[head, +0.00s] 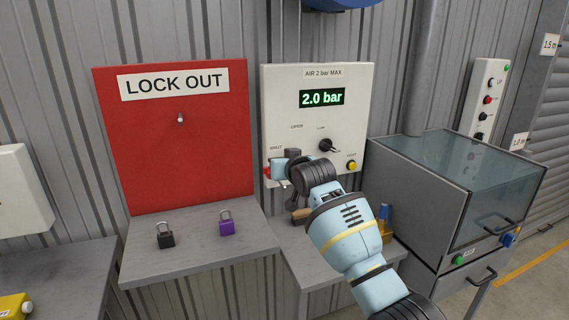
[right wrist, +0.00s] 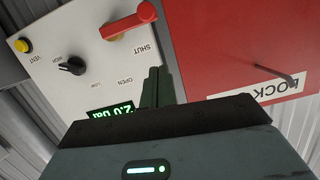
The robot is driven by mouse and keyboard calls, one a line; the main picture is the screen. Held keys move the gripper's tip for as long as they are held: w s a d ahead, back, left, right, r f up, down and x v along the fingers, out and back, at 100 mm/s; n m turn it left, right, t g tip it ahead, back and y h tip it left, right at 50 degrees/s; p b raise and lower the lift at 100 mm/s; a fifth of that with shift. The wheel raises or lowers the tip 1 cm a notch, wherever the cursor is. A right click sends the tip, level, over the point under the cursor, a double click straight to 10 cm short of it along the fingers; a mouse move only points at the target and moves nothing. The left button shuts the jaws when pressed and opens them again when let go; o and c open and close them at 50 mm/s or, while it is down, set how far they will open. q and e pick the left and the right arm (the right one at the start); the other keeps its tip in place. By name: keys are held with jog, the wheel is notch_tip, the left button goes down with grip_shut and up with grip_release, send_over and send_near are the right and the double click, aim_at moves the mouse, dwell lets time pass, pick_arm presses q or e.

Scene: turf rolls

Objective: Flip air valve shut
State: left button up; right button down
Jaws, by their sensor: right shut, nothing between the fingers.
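The air panel (head: 355,120) is white, with a green display (head: 321,97) reading 2.0 bar. Its red valve handle (head: 268,172) shows only as a sliver beside my gripper in the head view. In the right wrist view the handle (right wrist: 130,22) lies sideways across the panel, its free end out past the edge on the SHUT-label side. My right gripper (head: 283,168) is in front of the panel's lower left. Its fingers, in the right wrist view (right wrist: 156,82), are together and empty, near the OPEN and SHUT labels and apart from the handle. My left gripper is not in view.
A red LOCK OUT board (head: 180,145) stands left of the panel, with a black padlock (head: 165,238) and a purple padlock (head: 227,225) on the shelf below. A black knob (head: 326,146) and yellow VENT button (head: 351,166) are right of my gripper. A glass-topped cabinet (head: 425,200) stands at right.

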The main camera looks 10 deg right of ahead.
jog(key=shift+v, duration=1.1)
jog(key=s+d+f+g, duration=0.1)
jog(key=s+f, duration=0.6)
jog(key=f, duration=0.4)
jog(key=s+d+f+g, duration=0.1)
jog(key=s+d+f, duration=0.1)
jog(key=s+f, duration=0.65)
jog(key=s+d+f+g, duration=0.1)
jog(key=s+f, duration=0.3)
jog(key=f, duration=0.9)
jog(key=s+d+f, duration=0.1)
jog(key=s+f, duration=0.3)
jog(key=s, duration=0.6)
jog(key=s+d+f+g+h, duration=0.1)
jog(key=s+f, duration=0.3)
jog(key=s, duration=0.7)
jog(key=s+d+f+g, duration=0.1)
jog(key=s+d+f, duration=0.1)
jog(key=s, duration=0.8)
jog(key=shift+s+f+n, duration=0.4)
jog(key=shift+f, duration=0.5)
